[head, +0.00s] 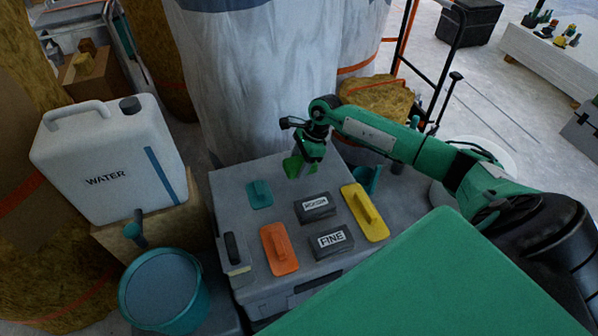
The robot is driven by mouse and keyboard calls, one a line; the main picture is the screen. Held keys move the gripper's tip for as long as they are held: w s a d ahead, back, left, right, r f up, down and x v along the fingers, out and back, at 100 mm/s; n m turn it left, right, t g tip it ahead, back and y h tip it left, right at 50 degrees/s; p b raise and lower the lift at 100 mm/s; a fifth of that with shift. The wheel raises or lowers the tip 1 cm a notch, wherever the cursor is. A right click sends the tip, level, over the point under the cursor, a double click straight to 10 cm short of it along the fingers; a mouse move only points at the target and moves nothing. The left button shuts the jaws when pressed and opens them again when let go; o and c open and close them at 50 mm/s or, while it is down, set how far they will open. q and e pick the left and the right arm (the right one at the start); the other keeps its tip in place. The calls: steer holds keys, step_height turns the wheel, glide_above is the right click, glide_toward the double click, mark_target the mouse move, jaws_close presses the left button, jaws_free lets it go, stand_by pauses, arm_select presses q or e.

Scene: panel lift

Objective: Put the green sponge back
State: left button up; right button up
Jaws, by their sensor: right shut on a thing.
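My right gripper (309,158) is above the back part of the grey case top (225,188), its arm coming in from the right. It is shut on a small green piece (292,166), which looks like the green sponge and is partly hidden by the fingers. The piece seems to be held above the top, but the exact gap cannot be told. My left gripper is not in view.
On the case top are a teal float (260,194), an orange float (279,250), a yellow float (364,213), two dark labelled blocks (331,241) and a dark-handled tool (233,250). A teal cup (367,180), water jug (105,165) and bucket (163,290) stand around it.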

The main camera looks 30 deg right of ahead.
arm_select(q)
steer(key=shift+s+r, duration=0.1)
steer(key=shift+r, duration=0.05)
arm_select(e)
steer(key=shift+f, duration=2)
steer(key=shift+f, duration=0.1)
steer(key=o, duration=0.9)
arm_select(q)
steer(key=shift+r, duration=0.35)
arm_select(e)
steer(key=shift+d+r, duration=0.1)
steer(key=shift+r, duration=0.3)
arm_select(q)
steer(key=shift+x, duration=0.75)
arm_select(e)
steer(key=v, duration=1.1)
steer(key=shift+d+r, duration=0.1)
steer(key=shift+r, duration=0.15)
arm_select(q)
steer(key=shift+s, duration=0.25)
